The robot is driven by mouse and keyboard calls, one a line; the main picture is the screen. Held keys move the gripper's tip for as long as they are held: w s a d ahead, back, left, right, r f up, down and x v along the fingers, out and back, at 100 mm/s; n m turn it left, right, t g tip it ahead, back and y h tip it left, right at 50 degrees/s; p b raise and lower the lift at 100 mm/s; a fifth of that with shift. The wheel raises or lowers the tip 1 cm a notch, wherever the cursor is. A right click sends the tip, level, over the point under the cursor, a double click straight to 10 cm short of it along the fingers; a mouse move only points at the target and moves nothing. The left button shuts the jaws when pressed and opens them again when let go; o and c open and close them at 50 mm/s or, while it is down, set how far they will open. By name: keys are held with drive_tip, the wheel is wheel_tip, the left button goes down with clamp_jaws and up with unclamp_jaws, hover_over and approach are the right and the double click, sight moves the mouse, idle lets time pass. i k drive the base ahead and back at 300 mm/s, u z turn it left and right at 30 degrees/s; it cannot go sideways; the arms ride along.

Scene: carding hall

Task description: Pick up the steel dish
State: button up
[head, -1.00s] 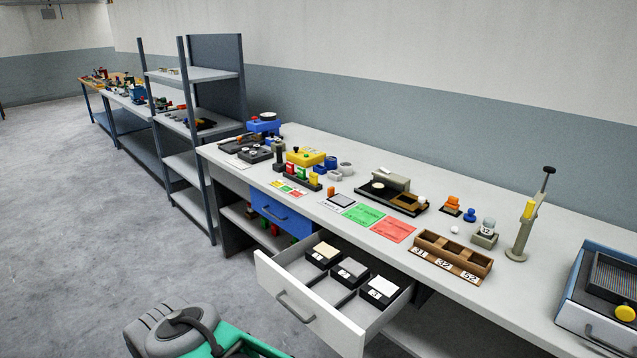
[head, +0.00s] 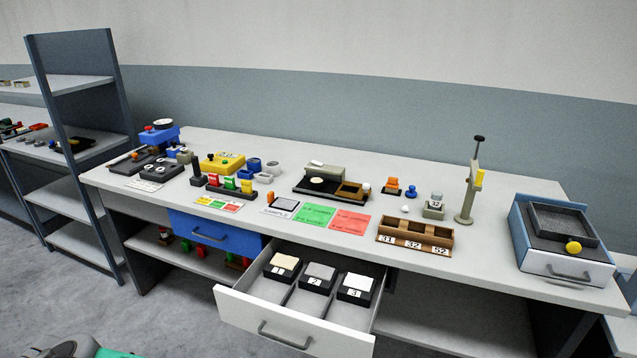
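Small round cups stand towards the back left of the long grey bench (head: 455,268). Two are blue, one of them here (head: 254,165), and two are grey: one at the back (head: 273,168) and a lower one in front (head: 264,177). The grey ones could be steel dishes, but they are too small to tell. A pale round pan (head: 317,181) also sits on the black-based device in the middle of the bench.
An open white drawer (head: 285,330) juts out below the bench, holding numbered blocks. A yellow box (head: 222,163) stands left of the cups. A brown divided tray (head: 414,237) and a metal stand (head: 470,190) are further right. Green (head: 304,215) and red cards lie in front.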

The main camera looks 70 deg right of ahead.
sight(316, 182)
drive_tip(key=z, duration=0.65)
drive_tip(key=i, duration=0.8)
drive_tip(key=z, duration=1.15)
drive_tip(key=i, duration=0.7)
drive_tip(key=z, duration=0.05)
